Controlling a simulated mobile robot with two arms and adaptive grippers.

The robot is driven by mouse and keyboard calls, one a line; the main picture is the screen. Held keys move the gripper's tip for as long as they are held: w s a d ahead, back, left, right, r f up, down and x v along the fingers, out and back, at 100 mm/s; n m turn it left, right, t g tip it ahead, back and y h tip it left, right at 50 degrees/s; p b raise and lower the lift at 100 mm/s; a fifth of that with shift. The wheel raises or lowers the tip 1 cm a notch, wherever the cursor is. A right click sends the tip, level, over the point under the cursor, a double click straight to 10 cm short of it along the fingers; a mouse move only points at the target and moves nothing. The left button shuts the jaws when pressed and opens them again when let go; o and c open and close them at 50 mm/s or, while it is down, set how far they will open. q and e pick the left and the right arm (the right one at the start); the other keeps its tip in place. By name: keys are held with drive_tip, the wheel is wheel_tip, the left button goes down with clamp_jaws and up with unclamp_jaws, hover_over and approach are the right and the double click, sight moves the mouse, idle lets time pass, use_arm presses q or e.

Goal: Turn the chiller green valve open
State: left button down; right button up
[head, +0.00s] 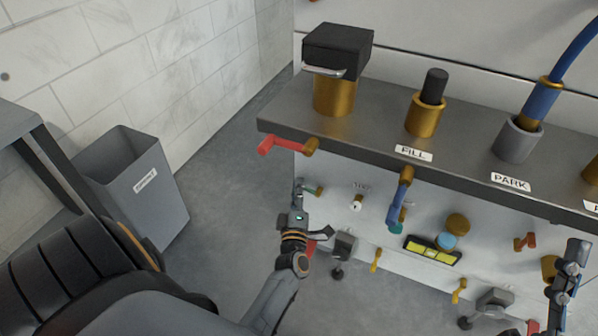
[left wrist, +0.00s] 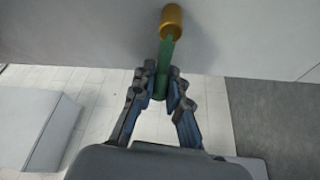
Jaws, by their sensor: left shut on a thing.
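The green valve handle (left wrist: 164,65) extends from a brass stem (left wrist: 172,22) on the pale panel in the left wrist view. My left gripper (left wrist: 160,92) is shut on the handle's free end, with a finger on each side.
A red-handled valve (head: 284,144) sticks out above my left gripper. A blue-handled valve (head: 401,195) and several yellow and orange valves are to the right. The metal shelf (head: 380,137) overhangs the panel. A grey bin (head: 135,190) stands at the left, with open floor between.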

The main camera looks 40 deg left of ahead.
use_arm(q)
drive_tip(key=shift+f+n+g+p, duration=0.35)
drive_tip(key=shift+f+n+g, duration=0.1)
drive_tip(key=shift+n, duration=0.45)
use_arm(e)
drive_tip(key=shift+w+a+f+g+h, duration=0.1)
drive_tip(key=shift+w+f+g+h, duration=0.05)
drive_tip(key=shift+w+f+g, duration=0.65)
drive_tip(key=shift+w+f+g+h, duration=0.15)
drive_tip(key=shift+w+f+g, duration=0.4)
drive_tip(key=shift+f, duration=0.4)
drive_tip(key=shift+s, duration=0.1)
use_arm(q)
drive_tip(key=c, duration=1.3)
unclamp_jaws()
use_arm(e)
drive_tip(key=shift+f, duration=0.1)
